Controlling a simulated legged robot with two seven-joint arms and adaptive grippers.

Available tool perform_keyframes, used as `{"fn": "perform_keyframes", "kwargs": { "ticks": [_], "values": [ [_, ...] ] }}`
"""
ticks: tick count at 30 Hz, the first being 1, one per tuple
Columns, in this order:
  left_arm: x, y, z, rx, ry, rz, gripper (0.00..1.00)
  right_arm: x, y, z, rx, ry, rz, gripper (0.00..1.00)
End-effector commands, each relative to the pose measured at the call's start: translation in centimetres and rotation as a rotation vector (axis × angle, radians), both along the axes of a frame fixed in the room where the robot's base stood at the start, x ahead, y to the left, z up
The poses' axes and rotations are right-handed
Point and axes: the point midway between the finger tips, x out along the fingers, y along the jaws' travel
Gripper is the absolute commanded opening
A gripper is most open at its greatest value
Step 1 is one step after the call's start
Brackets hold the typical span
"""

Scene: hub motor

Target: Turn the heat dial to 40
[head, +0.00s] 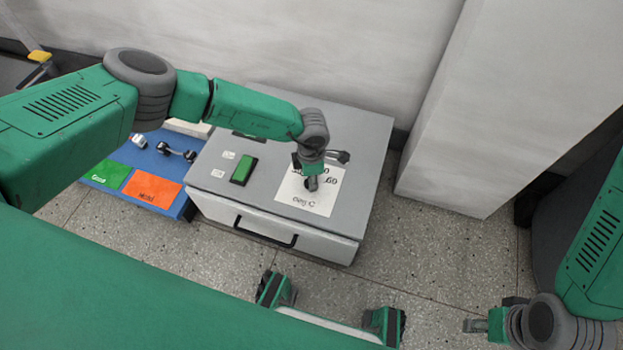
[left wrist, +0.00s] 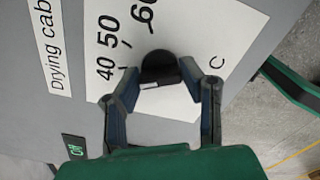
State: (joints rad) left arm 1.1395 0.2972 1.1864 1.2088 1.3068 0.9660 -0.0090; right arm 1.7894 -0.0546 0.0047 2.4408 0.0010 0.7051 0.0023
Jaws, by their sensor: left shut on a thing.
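The heat dial (left wrist: 160,67) is a dark round knob on a white scale sheet (head: 297,196) on top of the grey drying cabinet (head: 225,190). In the left wrist view the numbers 40, 50 and 60 show left of and above the knob. A small white mark shows at the knob's lower left; I cannot tell which number it points to. My left gripper (left wrist: 158,74) is shut on the dial, a finger on each side. In the head view my left gripper (head: 312,178) hides much of the dial. My right gripper (head: 490,318) is at the lower right, away from the cabinet; its jaws are unclear.
A green rocker switch (head: 243,170) sits left of the scale sheet. The cabinet front has a black handle (head: 265,233). A blue table (head: 145,160) with green and orange mats (head: 153,191) stands at left. A white wall block (head: 490,110) is at right.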

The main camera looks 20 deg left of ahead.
Motion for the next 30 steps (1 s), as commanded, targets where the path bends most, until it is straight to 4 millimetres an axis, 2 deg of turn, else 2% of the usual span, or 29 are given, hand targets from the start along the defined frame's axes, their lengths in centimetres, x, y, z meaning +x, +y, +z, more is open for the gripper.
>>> {"fn": "perform_keyframes", "kwargs": {
  "ticks": [10, 26, 27, 28, 30],
  "values": [
    [0.01, 0.33, -0.13, 0.006, 0.001, -0.144, 0.06, 0.00, -0.01, -0.72, 0.000, 0.000, 0.000, 0.40],
    [0.01, 0.43, -0.10, 0.008, 0.002, -0.168, 0.06, 0.00, 0.00, -0.77, 0.000, 0.000, 0.000, 0.40],
    [0.01, 0.43, -0.10, 0.008, 0.001, -0.168, 0.45, 0.00, 0.00, -0.77, 0.000, 0.000, 0.000, 0.40],
    [0.02, 0.42, -0.10, 0.008, 0.002, -0.168, 0.55, 0.00, 0.00, -0.77, 0.000, 0.000, 0.000, 0.40],
    [0.02, 0.34, -0.09, 0.007, 0.001, -0.169, 0.55, 0.00, 0.00, -0.77, 0.000, 0.000, 0.000, 0.40]
  ]
}}
